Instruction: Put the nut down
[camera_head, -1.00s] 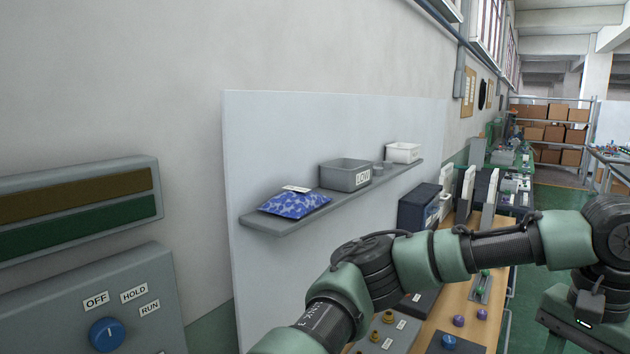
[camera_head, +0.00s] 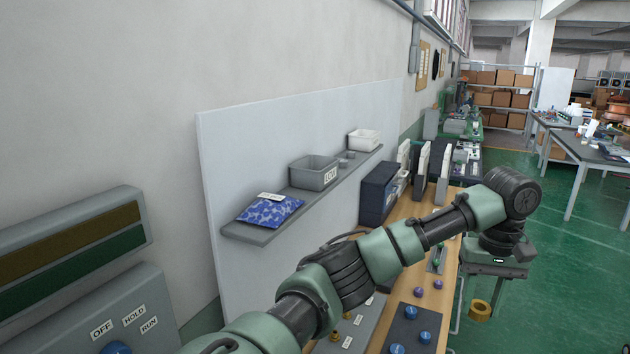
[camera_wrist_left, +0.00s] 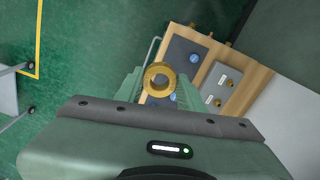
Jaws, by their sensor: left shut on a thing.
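The nut is a brass ring (camera_head: 473,312), held below my left gripper (camera_head: 484,292). In the head view it shows against the green floor, just right of the wooden bench's edge (camera_head: 452,292). In the left wrist view the nut (camera_wrist_left: 149,73) is between the two green fingers of my left gripper (camera_wrist_left: 160,88), which is shut on it. Behind it there are the bench and dark panels. My right gripper is not in view.
A dark panel with blue knobs (camera_head: 411,311) and a grey panel with small brass parts (camera_wrist_left: 222,84) are on the bench. Purple knobs (camera_head: 420,292) stand nearby. A wall shelf (camera_head: 252,233) holds a blue bag and bins. Open floor lies to the right.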

